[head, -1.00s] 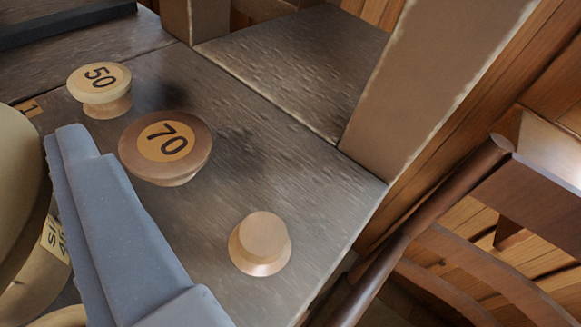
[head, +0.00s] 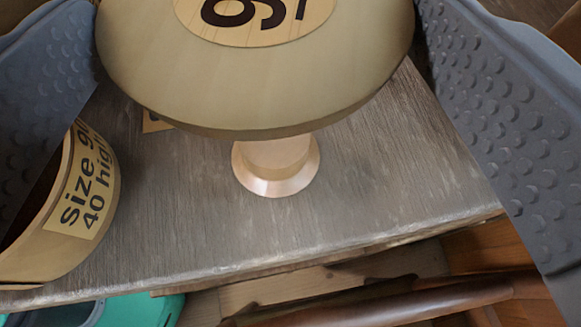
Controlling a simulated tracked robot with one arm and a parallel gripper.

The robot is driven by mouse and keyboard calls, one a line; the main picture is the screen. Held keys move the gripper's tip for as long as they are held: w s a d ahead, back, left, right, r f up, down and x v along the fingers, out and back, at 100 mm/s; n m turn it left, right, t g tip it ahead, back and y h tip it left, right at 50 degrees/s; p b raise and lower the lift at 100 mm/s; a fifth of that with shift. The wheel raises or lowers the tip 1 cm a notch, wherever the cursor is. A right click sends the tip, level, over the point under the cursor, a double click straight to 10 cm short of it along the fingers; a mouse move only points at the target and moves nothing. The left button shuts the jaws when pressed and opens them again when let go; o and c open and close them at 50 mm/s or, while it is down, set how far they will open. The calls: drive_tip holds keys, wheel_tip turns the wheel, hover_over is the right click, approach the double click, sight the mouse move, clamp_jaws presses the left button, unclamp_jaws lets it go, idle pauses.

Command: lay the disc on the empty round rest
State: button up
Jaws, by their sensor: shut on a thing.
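A wide pale wooden disc (head: 250,105) fills the top middle of the head view. Its round label with dark digits is cut off by the picture's top edge. My gripper (head: 265,90) is shut on the disc, with a grey dimpled finger on each side of it. The round rest (head: 277,172), a small pale wooden spool, stands upright on the table below the disc in the picture. Its flared foot and stem show; the disc hides its top. I cannot tell whether the disc touches it.
A round wooden piece (head: 98,228) with a label "Size... 40 high" stands at the left, partly behind the left finger. The grey wood table (head: 400,190) is bare to the right and ends at its near edge. A turquoise object (head: 160,310) and dark wooden rail (head: 390,303) lie beyond that edge.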

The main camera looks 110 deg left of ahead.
sight(276, 207)
drive_tip(key=shift+w+d+f, duration=0.1)
drive_tip(key=shift+d+f, duration=0.05)
drive_tip(key=shift+f, duration=0.45)
drive_tip(key=shift+w+d+f, duration=0.1)
drive_tip(key=shift+f, duration=0.5)
drive_tip(key=shift+f+b, duration=0.6)
drive_tip(key=shift+f, duration=1.05)
drive_tip(key=shift+f, duration=0.15)
drive_tip(key=o, duration=0.9)
drive_tip(key=shift+d+r, duration=0.1)
drive_tip(key=shift+r, duration=0.15)
drive_tip(key=p+v, duration=0.2)
drive_tip(key=v, duration=1)
drive_tip(key=shift+s+f+p, duration=0.1)
drive_tip(key=shift+p, duration=0.2)
